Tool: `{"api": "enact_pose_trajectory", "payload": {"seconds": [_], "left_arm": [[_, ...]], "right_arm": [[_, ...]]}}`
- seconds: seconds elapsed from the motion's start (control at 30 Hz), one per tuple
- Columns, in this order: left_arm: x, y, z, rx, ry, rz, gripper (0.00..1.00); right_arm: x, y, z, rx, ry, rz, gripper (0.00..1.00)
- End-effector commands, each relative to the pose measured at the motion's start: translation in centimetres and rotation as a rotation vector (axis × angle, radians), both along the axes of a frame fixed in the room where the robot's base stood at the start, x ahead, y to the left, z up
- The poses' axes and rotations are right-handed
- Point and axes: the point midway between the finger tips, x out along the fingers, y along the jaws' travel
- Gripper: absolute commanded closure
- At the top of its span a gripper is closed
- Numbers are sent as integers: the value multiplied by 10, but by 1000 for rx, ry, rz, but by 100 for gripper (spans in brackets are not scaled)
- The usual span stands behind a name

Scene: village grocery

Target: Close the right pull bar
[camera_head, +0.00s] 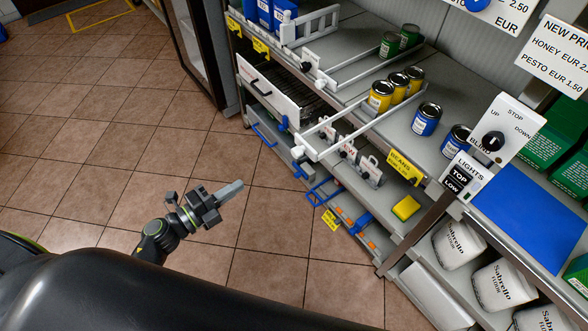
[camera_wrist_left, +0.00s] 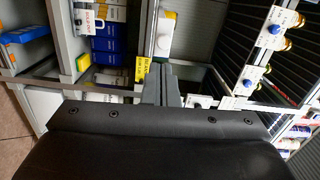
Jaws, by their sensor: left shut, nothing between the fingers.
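Two white pull bars on long thin rods show on the middle shelf in the head view. The right pull bar (camera_head: 305,148) stands out past the shelf's front edge, its rods running back beside several yellow-labelled cans (camera_head: 380,97). The left one (camera_head: 319,77) lies further up the picture, its rods running back toward green cans (camera_head: 390,43). My left gripper (camera_head: 232,189) is shut and empty over the tiled floor, left of the right pull bar and apart from it. Its grey fingers also show in the left wrist view (camera_wrist_left: 161,84). My right gripper is not in view.
A switch panel (camera_head: 494,140) with a knob stands at the right. A white-fronted drawer (camera_head: 266,92), a blue handle (camera_head: 323,190) and yellow price tags (camera_head: 404,167) line the shelf front. Below are white flour containers (camera_head: 460,243). The tiled floor (camera_head: 110,130) at left is clear.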

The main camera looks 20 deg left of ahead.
Motion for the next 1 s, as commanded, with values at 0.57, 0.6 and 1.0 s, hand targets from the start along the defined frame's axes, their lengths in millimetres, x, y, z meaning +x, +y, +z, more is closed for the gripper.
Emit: {"api": "enact_pose_trajectory", "payload": {"seconds": [0.57,0.6,1.0], "left_arm": [[60,-57,14,36,-42,-45,100],[67,-62,13,35,-41,-45,100],[106,-92,11,38,-39,-44,100]], "right_arm": [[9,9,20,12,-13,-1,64],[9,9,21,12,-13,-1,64],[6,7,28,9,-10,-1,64]]}}
